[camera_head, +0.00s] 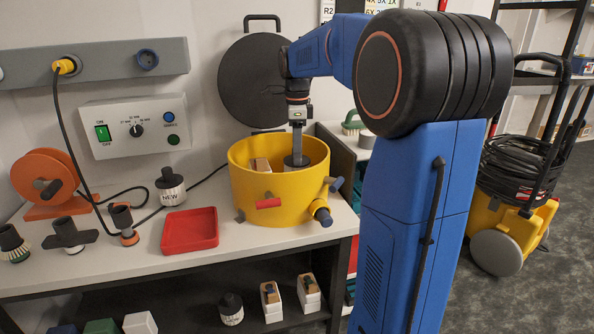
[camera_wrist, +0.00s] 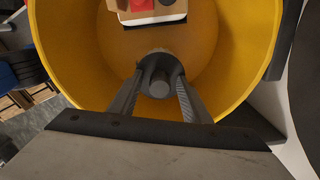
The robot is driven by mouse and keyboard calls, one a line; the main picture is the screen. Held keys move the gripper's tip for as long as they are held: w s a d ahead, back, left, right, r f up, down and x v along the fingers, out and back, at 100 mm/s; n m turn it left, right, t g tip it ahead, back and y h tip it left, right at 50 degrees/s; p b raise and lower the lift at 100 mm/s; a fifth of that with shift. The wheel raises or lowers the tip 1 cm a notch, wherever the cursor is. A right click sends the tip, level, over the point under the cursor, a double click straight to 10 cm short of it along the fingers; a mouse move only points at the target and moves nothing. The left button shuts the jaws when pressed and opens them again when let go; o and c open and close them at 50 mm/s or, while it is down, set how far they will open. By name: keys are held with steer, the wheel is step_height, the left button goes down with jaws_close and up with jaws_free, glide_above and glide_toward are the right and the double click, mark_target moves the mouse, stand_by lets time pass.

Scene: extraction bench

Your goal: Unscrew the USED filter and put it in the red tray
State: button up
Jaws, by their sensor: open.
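A filter with a dark cap (camera_head: 297,161) stands inside the yellow tub (camera_head: 268,198); no label is readable on it. Its grey central knob (camera_wrist: 158,84) shows in the wrist view. My gripper (camera_head: 298,152) reaches down into the tub over this filter. In the wrist view the two fingers of my gripper (camera_wrist: 157,80) are on either side of the knob, open; whether they touch it I cannot tell. The red tray (camera_head: 190,232) is empty on the bench, left of the tub. A filter marked NEW (camera_head: 171,190) stands behind the tray.
A wooden-topped block (camera_head: 260,165) is also in the tub, and shows ahead of the knob in the wrist view (camera_wrist: 150,12). A black cable crosses the bench at left.

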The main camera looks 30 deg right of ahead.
jaws_close()
steer(key=n, duration=2)
steer(key=shift+n, duration=0.3)
steer(key=n, duration=0.7)
steer(key=shift+r, duration=0.1)
